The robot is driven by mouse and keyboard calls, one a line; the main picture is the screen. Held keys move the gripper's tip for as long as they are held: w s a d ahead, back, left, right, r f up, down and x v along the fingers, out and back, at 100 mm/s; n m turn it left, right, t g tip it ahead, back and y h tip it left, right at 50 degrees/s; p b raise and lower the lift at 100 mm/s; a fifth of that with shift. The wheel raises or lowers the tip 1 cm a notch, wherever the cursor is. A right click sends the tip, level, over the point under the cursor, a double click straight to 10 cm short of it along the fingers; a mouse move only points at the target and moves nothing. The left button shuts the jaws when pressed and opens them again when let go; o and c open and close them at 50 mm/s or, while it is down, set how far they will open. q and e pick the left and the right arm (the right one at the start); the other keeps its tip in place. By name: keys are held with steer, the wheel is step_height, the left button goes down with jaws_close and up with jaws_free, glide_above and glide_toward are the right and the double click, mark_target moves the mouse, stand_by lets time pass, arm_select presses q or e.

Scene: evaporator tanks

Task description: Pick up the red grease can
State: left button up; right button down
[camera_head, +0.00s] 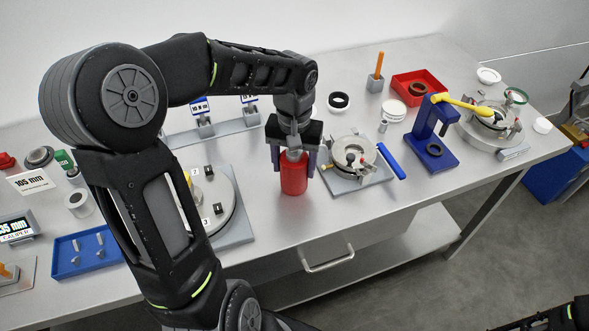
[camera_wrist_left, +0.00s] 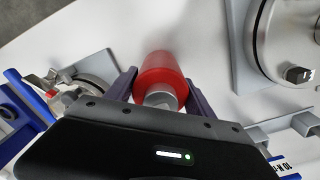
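The red grease can (camera_head: 294,178) stands upright on the metal table, near its front edge in the head view. My left gripper (camera_head: 295,160) comes down over it from above, with one finger on each side of the can. In the left wrist view the red can (camera_wrist_left: 161,75) sits between the two fingertips, its grey top facing the gripper (camera_wrist_left: 160,88). The fingers are very close to the can's sides, and I cannot tell whether they press on it. My right gripper cannot be made out; only a dark arm part shows at the lower right corner.
A round fixture on a grey plate (camera_head: 232,225) is left of the can, and a clamped metal flange (camera_head: 352,157) is close on its right. A blue stand (camera_head: 432,150), a red bin (camera_head: 430,83) and a blue tray (camera_head: 67,262) are farther off.

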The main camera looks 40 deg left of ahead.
arm_select(q)
jaws_close()
stand_by(0.5)
steer(key=shift+r, duration=0.1)
step_height(320, 180, up, 10)
steer(key=shift+f+b, duration=0.1)
steer(key=shift+b, duration=0.5)
